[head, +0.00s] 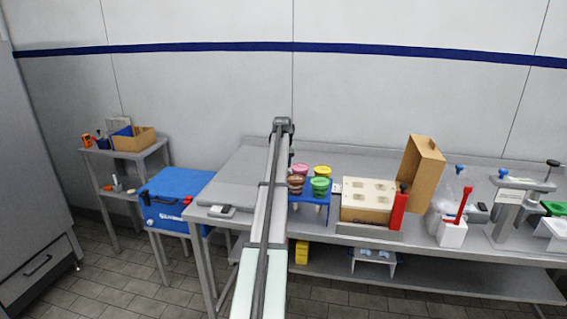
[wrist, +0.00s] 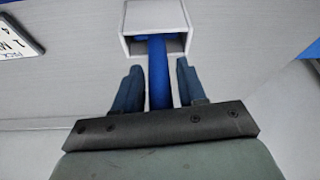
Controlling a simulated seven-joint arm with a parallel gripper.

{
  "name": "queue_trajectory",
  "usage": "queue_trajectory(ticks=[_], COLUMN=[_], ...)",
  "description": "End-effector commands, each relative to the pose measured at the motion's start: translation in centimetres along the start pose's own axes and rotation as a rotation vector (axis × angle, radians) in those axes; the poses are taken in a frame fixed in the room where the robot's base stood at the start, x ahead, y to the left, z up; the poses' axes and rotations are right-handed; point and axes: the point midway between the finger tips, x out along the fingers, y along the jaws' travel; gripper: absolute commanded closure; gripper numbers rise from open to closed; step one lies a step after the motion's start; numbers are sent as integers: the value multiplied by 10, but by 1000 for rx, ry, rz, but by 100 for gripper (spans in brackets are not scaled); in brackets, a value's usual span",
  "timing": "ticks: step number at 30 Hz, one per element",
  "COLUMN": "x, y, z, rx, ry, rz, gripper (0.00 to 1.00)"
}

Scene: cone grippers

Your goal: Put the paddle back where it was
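In the wrist view, a blue paddle handle (wrist: 159,75) runs from a white, open-ended holder (wrist: 156,17) down between the fingers of my gripper (wrist: 159,80). The fingers stand one on each side of the handle, with a narrow gap on both sides, so the gripper looks open around it. The handle's near end is hidden behind the gripper body. The far end is inside the holder. In the head view my arm hides the gripper and this paddle.
A sign card (wrist: 18,40) lies left of the holder. On the long bench (head: 240,165) are a blue cone stand (head: 314,213), a wooden-topped box (head: 368,197) and a white box with a red handle (head: 453,233). A blue cooler (head: 172,200) stands left.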

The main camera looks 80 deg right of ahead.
Motion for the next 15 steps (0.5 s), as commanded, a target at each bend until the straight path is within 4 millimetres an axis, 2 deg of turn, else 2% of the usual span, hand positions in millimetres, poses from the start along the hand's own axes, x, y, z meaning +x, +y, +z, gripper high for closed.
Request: queue_trajectory(ticks=[1, 4, 11, 15], x=[0, 0, 0, -8], y=[0, 0, 0, 0], z=[0, 0, 0, 0], rx=[0, 0, 0, 0], ry=[0, 0, 0, 1], rz=[0, 0, 0, 0], gripper=[54, 45, 45, 45])
